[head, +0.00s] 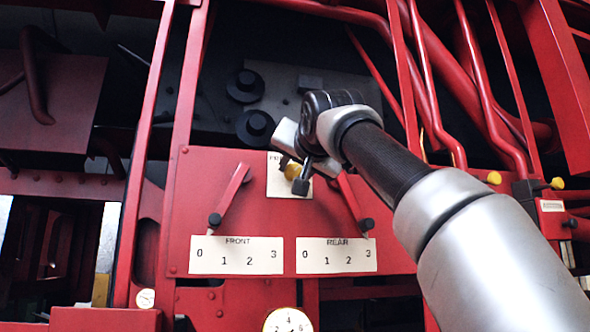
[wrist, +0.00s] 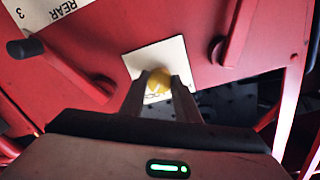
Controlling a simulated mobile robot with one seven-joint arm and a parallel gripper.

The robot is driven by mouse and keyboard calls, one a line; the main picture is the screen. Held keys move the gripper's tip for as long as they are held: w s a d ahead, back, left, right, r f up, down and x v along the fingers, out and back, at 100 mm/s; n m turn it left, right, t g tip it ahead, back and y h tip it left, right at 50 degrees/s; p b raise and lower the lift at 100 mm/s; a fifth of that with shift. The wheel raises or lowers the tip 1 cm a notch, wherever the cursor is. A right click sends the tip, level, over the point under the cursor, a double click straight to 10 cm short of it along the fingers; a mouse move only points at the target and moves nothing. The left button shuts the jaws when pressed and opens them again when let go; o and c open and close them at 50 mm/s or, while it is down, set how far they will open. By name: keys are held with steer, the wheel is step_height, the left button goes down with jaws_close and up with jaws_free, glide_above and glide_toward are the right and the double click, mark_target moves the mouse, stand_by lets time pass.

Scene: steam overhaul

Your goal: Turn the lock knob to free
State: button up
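The lock knob is a small yellow knob (head: 292,172) on a white label plate (head: 275,185) at the top of the red panel, between the two levers. In the wrist view the knob (wrist: 158,80) sits between the two fingertips of my gripper (wrist: 161,82). It fills the gap between them, and the fingers look shut on it. In the head view my gripper (head: 298,174) reaches in from the right and partly covers the plate. Most of the plate's writing and any pointer on the knob are hidden.
A front lever (head: 230,195) and a rear lever (head: 352,205) flank the knob closely, above scales marked 0 to 3. The front scale (head: 236,256) and rear scale (head: 337,256) are white. Red pipes (head: 480,90) run at the right. A gauge (head: 288,321) is below.

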steer(key=c, duration=0.4)
steer(key=n+p, duration=0.1)
steer(key=n, duration=0.2)
steer(key=shift+n, duration=0.4)
steer(key=n+p, duration=0.1)
steer(key=n, duration=0.3)
steer(key=shift+n, duration=0.3)
steer(key=n, duration=0.4)
steer(key=shift+n, duration=0.3)
steer(key=shift+f+n+y+p, duration=0.1)
steer(key=shift+n+y+p, duration=0.25)
steer(key=shift+n, duration=2.35)
